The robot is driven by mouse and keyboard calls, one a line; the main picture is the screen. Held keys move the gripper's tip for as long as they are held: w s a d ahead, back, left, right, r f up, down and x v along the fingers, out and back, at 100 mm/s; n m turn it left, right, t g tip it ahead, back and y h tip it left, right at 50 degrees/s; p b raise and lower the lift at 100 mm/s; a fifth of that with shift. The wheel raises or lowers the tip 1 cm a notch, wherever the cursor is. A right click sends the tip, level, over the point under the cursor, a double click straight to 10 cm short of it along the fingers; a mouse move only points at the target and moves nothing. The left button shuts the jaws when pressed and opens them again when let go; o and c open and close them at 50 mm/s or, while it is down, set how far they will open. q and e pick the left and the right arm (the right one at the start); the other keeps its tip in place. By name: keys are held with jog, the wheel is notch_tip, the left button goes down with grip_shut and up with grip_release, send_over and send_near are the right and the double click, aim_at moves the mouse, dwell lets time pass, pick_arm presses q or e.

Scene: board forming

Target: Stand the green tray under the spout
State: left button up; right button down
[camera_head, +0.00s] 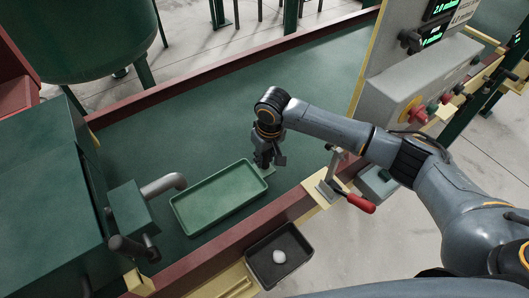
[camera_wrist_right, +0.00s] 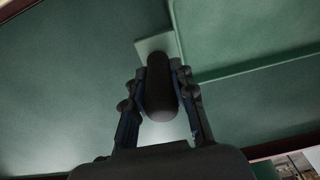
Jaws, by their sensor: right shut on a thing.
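The green tray (camera_head: 222,207) is a shallow rectangle with a raised rim, lying flat at the green worktop. Its left end is close to the mouth of the grey bent spout (camera_head: 160,186), which comes out of a green box on the left. My right gripper (camera_head: 266,161) is at the tray's right end. In the wrist view my right gripper (camera_wrist_right: 160,125) is shut on a dark rounded handle (camera_wrist_right: 159,85), above a pale green tab at the edge of the tray (camera_wrist_right: 245,35). I cannot tell whether the tray touches the worktop. My left gripper is out of view.
The worktop (camera_head: 150,135) has a red raised border and is clear behind the tray. A toggle clamp with a red handle (camera_head: 361,203) stands right of the tray. A black bin (camera_head: 262,268) with a white lump sits in front. A grey control box (camera_head: 415,85) is at the right.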

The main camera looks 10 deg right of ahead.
jog(key=shift+f, duration=0.3)
dwell(0.5)
jog(key=c, duration=1)
grip_release()
jog(key=shift+o, duration=0.3)
jog(key=shift+o, duration=1.2)
jog(key=shift+r, duration=0.1)
jog(key=r, duration=0.4)
jog(key=s+r, duration=0.1)
jog(key=r, duration=0.2)
jog(key=d+r, duration=0.1)
jog(key=r, duration=0.3)
jog(key=shift+s+r, duration=0.15)
jog(key=shift+r, duration=0.15)
jog(key=shift+a+f, duration=0.1)
